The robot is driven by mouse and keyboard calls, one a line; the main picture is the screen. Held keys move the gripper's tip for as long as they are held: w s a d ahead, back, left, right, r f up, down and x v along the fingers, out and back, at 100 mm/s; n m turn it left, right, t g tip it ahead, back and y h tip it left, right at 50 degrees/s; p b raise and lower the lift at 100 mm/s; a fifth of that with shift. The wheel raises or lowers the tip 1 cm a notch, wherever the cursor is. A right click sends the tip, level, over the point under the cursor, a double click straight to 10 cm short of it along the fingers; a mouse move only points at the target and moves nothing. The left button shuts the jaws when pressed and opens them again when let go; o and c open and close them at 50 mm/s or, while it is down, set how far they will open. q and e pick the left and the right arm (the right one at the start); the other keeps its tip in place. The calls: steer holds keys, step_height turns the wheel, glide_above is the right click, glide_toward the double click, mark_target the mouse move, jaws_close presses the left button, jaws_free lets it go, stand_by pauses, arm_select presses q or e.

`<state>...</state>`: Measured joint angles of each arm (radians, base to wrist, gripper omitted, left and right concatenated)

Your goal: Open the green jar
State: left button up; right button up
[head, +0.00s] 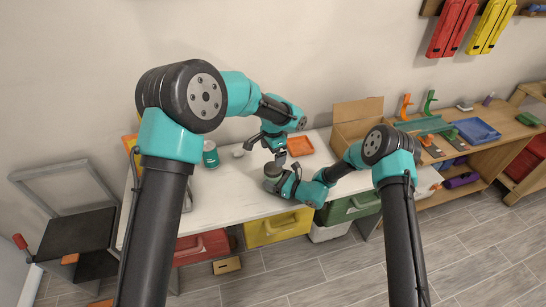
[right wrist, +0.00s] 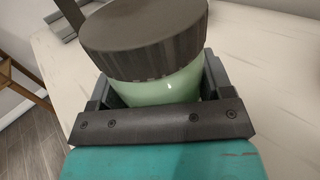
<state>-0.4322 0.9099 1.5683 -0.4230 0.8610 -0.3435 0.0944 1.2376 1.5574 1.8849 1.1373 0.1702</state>
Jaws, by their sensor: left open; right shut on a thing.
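The green jar (right wrist: 165,90) fills the upper middle of the right wrist view, with a pale green body and a dark ribbed lid (right wrist: 145,38) on top. In the head view the lid (head: 273,170) shows near the middle of the white table, and the jar's body is mostly hidden. My right gripper (head: 277,182) is shut around the jar's body, below the lid; its jaws also flank the jar in the right wrist view (right wrist: 160,95). My left gripper (head: 281,157) is open and points down, just above and behind the lid, apparently empty.
A teal can (head: 210,157) and a small white object (head: 238,151) stand left of the jar on the white table (head: 225,195). An orange tray (head: 299,146) lies behind right, and a cardboard box (head: 350,128) stands farther right. The table's left front is clear.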

mark_target(273, 168)
arm_select(q)
steer(key=m, duration=0.7)
steer(key=shift+m, duration=0.3)
steer(key=m, duration=0.3)
steer(key=shift+m, duration=0.4)
steer(key=m, duration=0.4)
steer(key=shift+m, duration=0.3)
steer(key=shift+f, duration=4.05)
